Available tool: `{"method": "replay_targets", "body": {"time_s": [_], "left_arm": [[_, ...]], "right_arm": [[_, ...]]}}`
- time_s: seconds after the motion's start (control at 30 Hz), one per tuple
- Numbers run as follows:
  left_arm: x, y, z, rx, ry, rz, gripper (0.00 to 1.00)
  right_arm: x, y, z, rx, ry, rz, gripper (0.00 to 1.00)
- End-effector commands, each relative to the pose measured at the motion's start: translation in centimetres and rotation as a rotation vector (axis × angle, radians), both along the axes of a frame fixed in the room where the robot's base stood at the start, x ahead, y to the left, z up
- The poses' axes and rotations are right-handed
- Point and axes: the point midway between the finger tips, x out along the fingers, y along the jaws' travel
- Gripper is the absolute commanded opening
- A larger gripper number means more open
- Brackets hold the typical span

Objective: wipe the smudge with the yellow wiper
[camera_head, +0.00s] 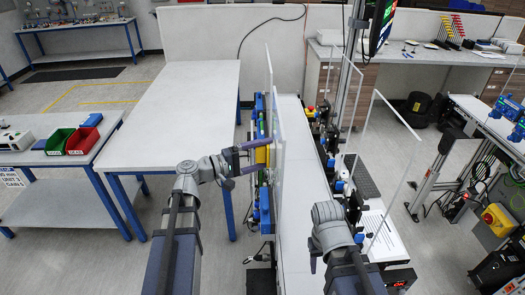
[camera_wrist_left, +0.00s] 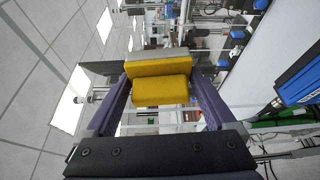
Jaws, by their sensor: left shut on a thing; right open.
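My left gripper (camera_head: 243,158) is shut on the yellow wiper (camera_head: 261,155). It holds the wiper beside or against an upright clear panel (camera_head: 279,130) at the conveyor's left side; I cannot tell whether they touch. In the left wrist view, the wiper (camera_wrist_left: 160,80) is a yellow block with a grey strip along its far edge, between the purple fingers (camera_wrist_left: 160,98). I cannot make out the smudge in either view. My right arm's wrist (camera_head: 330,225) is over the right side of the white conveyor surface; its fingers are hard to make out.
A bare white table (camera_head: 190,100) stands to the left. A side table holds a red bin (camera_head: 82,141) and a green bin (camera_head: 59,141). Another clear panel (camera_head: 395,170) and a keyboard (camera_head: 365,180) are to the right. Blue fittings (camera_head: 264,210) line the conveyor's left edge.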

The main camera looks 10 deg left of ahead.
Motion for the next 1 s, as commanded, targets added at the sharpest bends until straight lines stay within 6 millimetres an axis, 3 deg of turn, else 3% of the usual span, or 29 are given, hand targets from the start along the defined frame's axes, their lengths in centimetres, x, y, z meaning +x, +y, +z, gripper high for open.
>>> {"method": "replay_targets", "body": {"time_s": [0.13, 0.47, 1.0], "left_arm": [[-1.4, -0.6, 0.0, 0.0, 0.0, 0.0, 0.45], [-2.0, -0.8, 0.0, 0.0, 0.0, -0.002, 0.45], [-5.5, -1.9, 0.0, 0.0, 0.0, -0.005, 0.45]], "right_arm": [[0.0, 0.0, 0.0, 0.0, 0.0, 0.0, 0.5], [0.0, 0.0, 0.0, 0.0, 0.0, 0.0, 0.5], [0.0, 0.0, 0.0, 0.0, 0.0, 0.0, 0.5]]}}
